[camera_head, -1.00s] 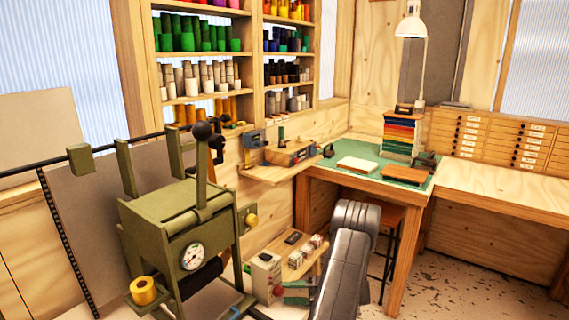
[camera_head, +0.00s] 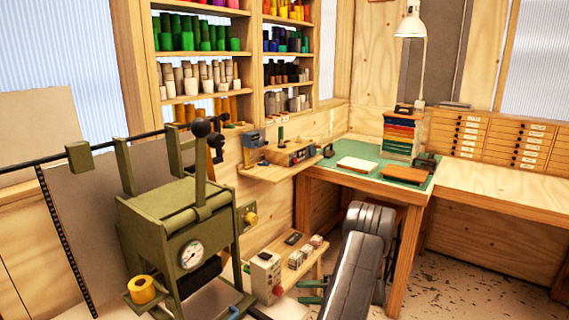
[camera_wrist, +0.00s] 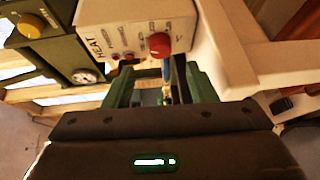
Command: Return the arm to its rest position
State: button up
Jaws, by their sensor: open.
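My gripper (camera_head: 300,292) is low in the head view, left of my grey arm. Its two green fingers point left, apart, with nothing seen held between them. In the wrist view my gripper (camera_wrist: 160,85) shows its green fingers on both sides and its dark body with a lit green display below. My arm is folded low in front of the workbench, its grey links side by side. The heat control box (camera_head: 263,272), white with a red button, stands just left of the fingers. In the wrist view this box (camera_wrist: 125,20) is beyond the fingertips.
The green foil press (camera_head: 185,225) stands at left, with a yellow foil roll (camera_head: 142,290) on its side tray. The workbench (camera_head: 340,182) stands behind my arm. Bare floor (camera_head: 455,285) shows at right.

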aim_at(280, 293)
jog(key=a, duration=0.2)
jog(key=a+p, duration=0.1)
jog(key=a, duration=0.2)
jog(key=shift+w+a+f, duration=0.1)
jog(key=shift+w+a, duration=0.2)
jog(key=shift+w+a+p, duration=0.1)
jog(key=shift+a+p, duration=0.25)
jog(key=shift+a, duration=0.05)
jog(key=n+t+h+p, duration=0.1)
jog(key=n+h, duration=0.1)
jog(key=n, duration=0.2)
jog(key=shift+h+p, duration=0.3)
jog(key=shift+p, duration=0.05)
jog(key=n+t+h, duration=0.1)
jog(key=n, duration=0.1)
jog(key=n+t+h+p, duration=0.1)
jog(key=shift+s+a+r+n+h, duration=0.1)
jog(key=shift+s+r+n+h, duration=0.1)
jog(key=shift+s+n+h, duration=0.15)
jog(key=n+t+h, duration=0.1)
jog(key=n+t+h+b, duration=0.1)
jog(key=n, duration=0.1)
jog(key=shift+s+a+f+t, duration=0.1)
jog(key=shift+s+t, duration=0.1)
jog(key=shift+t, duration=0.1)
jog(key=shift+s+a+n+t+h+b, duration=0.1)
jog(key=shift+n+t+h+b, duration=0.45)
jog(key=shift+n+t+b, duration=0.6)
jog(key=shift+n, duration=0.3)
jog(key=shift+a, duration=0.1)
